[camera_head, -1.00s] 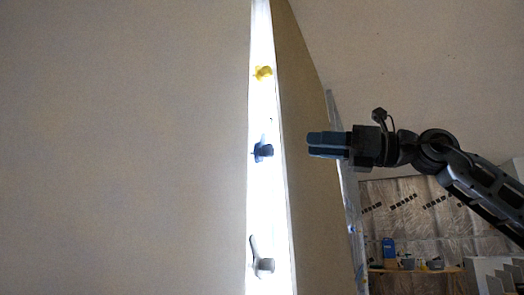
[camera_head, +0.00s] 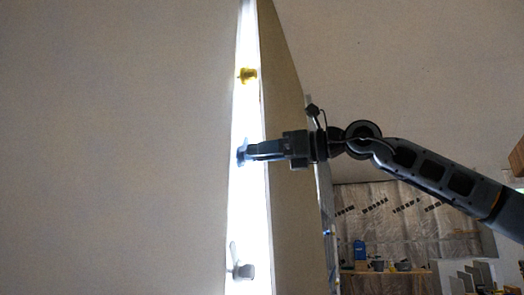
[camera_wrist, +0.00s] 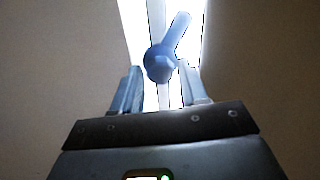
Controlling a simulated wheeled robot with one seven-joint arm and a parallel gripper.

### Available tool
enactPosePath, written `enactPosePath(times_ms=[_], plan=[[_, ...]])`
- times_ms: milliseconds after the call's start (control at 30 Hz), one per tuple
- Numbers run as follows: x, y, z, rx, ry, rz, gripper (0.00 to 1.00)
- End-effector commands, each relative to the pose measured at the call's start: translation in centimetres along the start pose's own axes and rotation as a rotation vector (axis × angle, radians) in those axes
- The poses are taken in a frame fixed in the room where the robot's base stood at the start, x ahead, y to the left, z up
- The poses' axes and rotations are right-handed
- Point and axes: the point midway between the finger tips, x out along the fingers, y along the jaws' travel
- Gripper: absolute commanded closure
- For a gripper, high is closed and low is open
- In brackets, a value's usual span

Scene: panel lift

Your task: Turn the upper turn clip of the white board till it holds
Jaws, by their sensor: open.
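Three turn clips sit one above another on a bright white upright strip (camera_head: 246,210): a yellow one (camera_head: 248,75) at the top, a blue one (camera_head: 241,155) in the middle and a grey one (camera_head: 242,270) at the bottom. My gripper (camera_head: 250,150) is at the blue clip's height, its fingertips at that clip and partly covering it. In the wrist view, my open gripper (camera_wrist: 160,85) has one finger on each side of the blue clip's round hub (camera_wrist: 158,65). The clip's lever (camera_wrist: 181,32) tilts up and right. I cannot tell whether the fingers touch it.
A large pale panel (camera_head: 110,150) fills the left, and a narrow brownish panel face (camera_head: 284,150) stands right of the strip. Behind at lower right are a foil-like wall (camera_head: 405,230) and a bench (camera_head: 385,272) with small items. Free room lies to the right.

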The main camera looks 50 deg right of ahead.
Motion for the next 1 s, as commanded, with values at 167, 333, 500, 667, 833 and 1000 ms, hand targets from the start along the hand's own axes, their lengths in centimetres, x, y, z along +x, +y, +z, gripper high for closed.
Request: enactPosePath(times_ms=[167,333,500,667,833,1000], plan=[[0.37,0.02,-0.03,0.0,0.0,0.0,0.57],[0.34,0.02,-0.04,0.0,0.0,0.001,0.6],[0.33,0.02,-0.04,0.001,0.0,0.001,0.76],[0.32,0.03,-0.04,0.001,0.0,0.001,0.92],[0.32,0.04,-0.06,-0.001,0.0,0.001,0.98],[0.34,0.09,-0.17,-0.028,0.0,0.002,0.98]])
